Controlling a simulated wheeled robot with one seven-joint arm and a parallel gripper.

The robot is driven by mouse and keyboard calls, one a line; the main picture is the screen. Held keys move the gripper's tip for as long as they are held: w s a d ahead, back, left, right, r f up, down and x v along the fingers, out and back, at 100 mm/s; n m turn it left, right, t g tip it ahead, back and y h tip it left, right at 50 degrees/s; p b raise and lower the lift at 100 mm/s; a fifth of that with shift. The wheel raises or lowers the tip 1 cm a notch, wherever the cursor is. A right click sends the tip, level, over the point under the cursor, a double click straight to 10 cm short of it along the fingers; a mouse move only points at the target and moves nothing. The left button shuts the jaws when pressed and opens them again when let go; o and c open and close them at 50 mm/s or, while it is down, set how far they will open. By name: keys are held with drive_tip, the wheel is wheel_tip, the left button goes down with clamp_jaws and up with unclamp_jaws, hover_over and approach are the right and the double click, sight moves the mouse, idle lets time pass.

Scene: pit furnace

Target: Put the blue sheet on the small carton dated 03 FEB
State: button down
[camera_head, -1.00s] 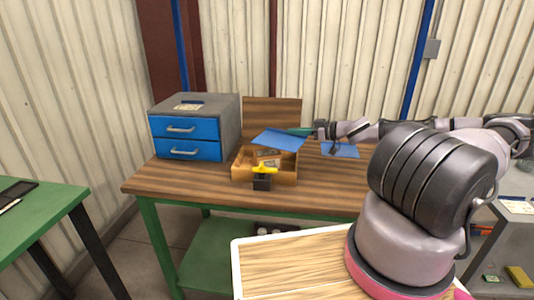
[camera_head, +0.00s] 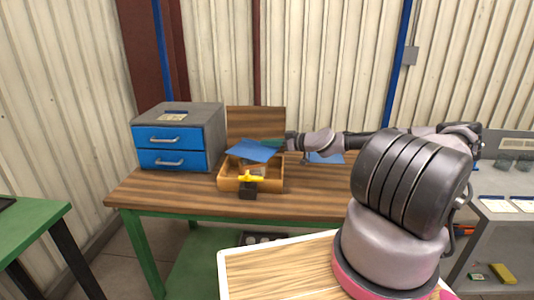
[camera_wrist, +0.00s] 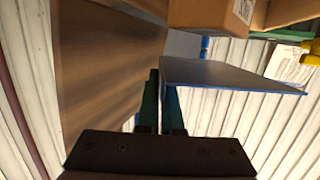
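My gripper (camera_head: 279,144) is shut on one edge of a blue sheet (camera_head: 253,150), which also shows in the wrist view (camera_wrist: 225,76) beside the green fingers (camera_wrist: 160,108). The sheet hangs over an open wooden box (camera_head: 231,184) on the workbench, above its contents. In the wrist view a brown carton (camera_wrist: 208,14) with a pale label lies beyond the sheet, apart from it. No date is readable, so I cannot tell whether it is the 03 FEB carton.
A grey cabinet with blue drawers (camera_head: 170,149) stands left of the box. Another blue sheet (camera_head: 326,158) lies on the bench to the right, under my arm. The front of the workbench (camera_head: 170,192) is clear.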

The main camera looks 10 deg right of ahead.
drive_tip(key=shift+f, duration=2)
drive_tip(key=c, duration=1.1)
unclamp_jaws()
drive_tip(key=v, duration=1.2)
drive_tip(key=shift+r, duration=0.15)
